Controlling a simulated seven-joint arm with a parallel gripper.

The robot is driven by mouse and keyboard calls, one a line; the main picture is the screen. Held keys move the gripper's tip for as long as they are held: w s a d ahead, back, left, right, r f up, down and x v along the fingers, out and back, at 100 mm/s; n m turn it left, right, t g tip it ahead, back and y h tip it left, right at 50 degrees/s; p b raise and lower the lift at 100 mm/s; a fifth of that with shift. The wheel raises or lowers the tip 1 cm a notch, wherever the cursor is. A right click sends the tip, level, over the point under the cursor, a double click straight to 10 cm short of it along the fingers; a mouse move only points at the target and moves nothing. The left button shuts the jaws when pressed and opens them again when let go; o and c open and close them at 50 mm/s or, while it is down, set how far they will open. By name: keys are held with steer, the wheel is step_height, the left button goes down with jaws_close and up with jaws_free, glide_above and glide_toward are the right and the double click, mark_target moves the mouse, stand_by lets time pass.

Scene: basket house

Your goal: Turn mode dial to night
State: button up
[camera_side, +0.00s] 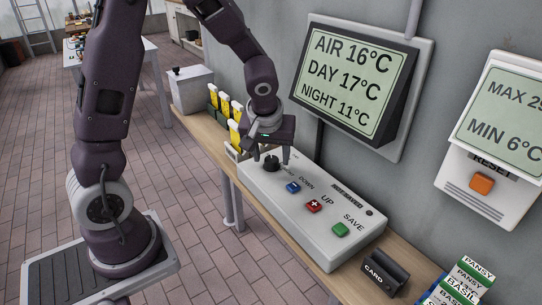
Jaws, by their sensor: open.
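The mode dial (271,163) is a dark round knob at the left end of a white control box (291,238) on the bench. My gripper (271,158) points down over the dial, open, with its fingers on either side of it. Whether the fingers touch the dial I cannot tell. The dial's mode labels are too small or hidden to read. To its right on the box are a blue DOWN button (293,187), a red UP button (313,206) and a green SAVE button (340,229). The wall display (347,80) reads AIR 16°C, DAY 17°C, NIGHT 11°C.
A dark card holder (385,272) and seed packets (463,284) stand right of the box. Yellow packets (236,132) stand behind my gripper at left. A wall unit with an orange RESET button (482,183) hangs at right. The wall runs close behind the bench.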

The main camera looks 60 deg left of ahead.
steer(key=shift+w+a+f, duration=0.1)
steer(key=shift+f, duration=0.25)
steer(key=shift+c, duration=0.4)
jaws_close()
